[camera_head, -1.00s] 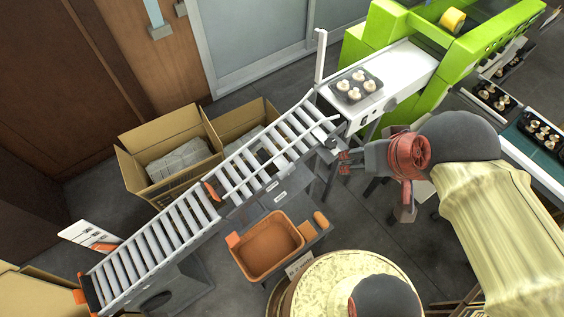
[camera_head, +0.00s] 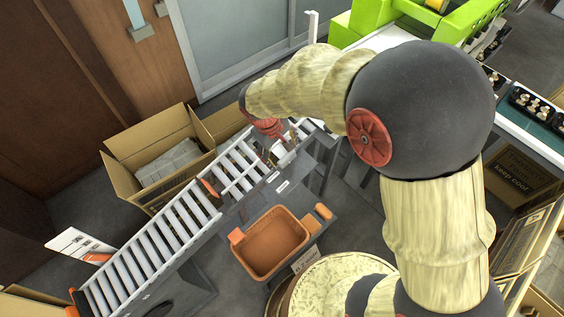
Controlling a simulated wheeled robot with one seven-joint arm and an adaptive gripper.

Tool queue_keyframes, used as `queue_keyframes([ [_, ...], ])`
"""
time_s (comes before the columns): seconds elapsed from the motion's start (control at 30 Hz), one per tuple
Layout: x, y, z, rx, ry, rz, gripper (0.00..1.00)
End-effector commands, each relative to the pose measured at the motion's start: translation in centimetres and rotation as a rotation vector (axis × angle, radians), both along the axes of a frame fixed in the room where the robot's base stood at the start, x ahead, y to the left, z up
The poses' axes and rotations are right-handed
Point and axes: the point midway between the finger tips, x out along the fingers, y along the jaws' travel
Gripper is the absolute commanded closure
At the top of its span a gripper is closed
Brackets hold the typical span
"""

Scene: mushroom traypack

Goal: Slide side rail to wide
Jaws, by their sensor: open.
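The roller conveyor (camera_head: 160,236) runs diagonally from lower left to upper centre. An orange-red piece (camera_head: 209,187) sits on it about midway. The side rail is hard to make out at this size; my arm hides part of the conveyor's upper end. My gripper (camera_head: 284,148) is open, over or beside the upper part of the conveyor, at the end of my bent arm. Its fingers are small and partly covered, and I cannot tell whether they touch the rail.
An open cardboard box (camera_head: 140,150) stands behind the conveyor. An orange bin (camera_head: 271,268) sits in front of it on a grey stand. The green machine (camera_head: 350,30) is at the upper right, partly behind my arm. A white sign with orange (camera_head: 80,244) is at the left.

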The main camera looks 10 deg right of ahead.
Motion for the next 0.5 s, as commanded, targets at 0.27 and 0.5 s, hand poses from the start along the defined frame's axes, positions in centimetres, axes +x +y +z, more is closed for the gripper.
queue_keyframes([
  [0.27, 0.9, -0.6, -2.4, 0.002, -0.019, -0.001, 0.29],
  [0.5, 1.5, -1.3, -5.8, 0.003, -0.021, -0.001, 0.29],
])
